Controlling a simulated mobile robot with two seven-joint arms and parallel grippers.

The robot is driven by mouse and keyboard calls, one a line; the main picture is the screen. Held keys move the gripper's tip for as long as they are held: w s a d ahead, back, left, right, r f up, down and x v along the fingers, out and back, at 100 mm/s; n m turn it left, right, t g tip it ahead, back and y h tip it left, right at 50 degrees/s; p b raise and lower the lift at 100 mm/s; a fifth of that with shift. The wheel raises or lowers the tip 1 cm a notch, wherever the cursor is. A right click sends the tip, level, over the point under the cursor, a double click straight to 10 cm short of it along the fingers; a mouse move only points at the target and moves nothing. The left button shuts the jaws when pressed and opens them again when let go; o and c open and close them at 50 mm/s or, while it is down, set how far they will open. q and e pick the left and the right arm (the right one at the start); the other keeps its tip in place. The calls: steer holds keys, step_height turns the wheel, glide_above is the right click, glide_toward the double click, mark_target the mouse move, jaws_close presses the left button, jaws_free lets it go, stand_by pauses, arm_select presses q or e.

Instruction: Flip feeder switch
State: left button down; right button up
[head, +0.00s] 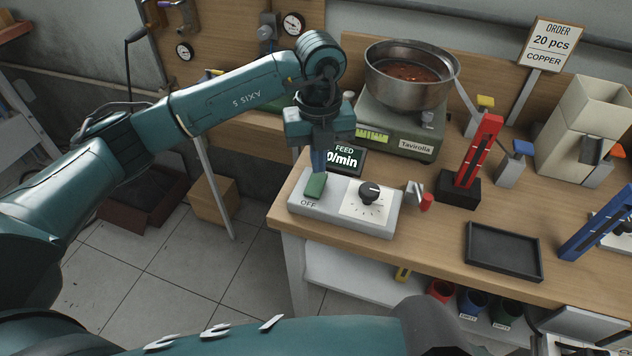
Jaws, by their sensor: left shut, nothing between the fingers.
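The feeder control box (346,222) is a pale grey unit at the left front of the wooden bench. It carries a green rocker switch (315,186) with "OFF" printed below it, and a black knob (369,191) on a white dial plate. A "FEED" display (346,160) stands behind it, its text partly hidden by my gripper. My left gripper (318,170) points down, shut and empty, with its tips at the far end of the switch. I cannot tell whether they touch it. My right gripper is out of view; part of my right arm crosses the bottom.
A green scale (401,136) with a metal bowl (412,76) stands behind the box. A red post (479,150), a black tray (503,250) and a beige hopper (583,130) are to the right. The bench front between box and tray is mostly clear.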

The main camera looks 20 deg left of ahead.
mark_target(319, 176)
arm_select(q)
steer(key=shift+f+b, duration=0.75)
steer(key=shift+f, duration=0.3)
stand_by(0.4)
steer(key=shift+r, duration=0.1)
steer(key=shift+r+p, duration=2.35)
steer(key=shift+r, duration=1.15)
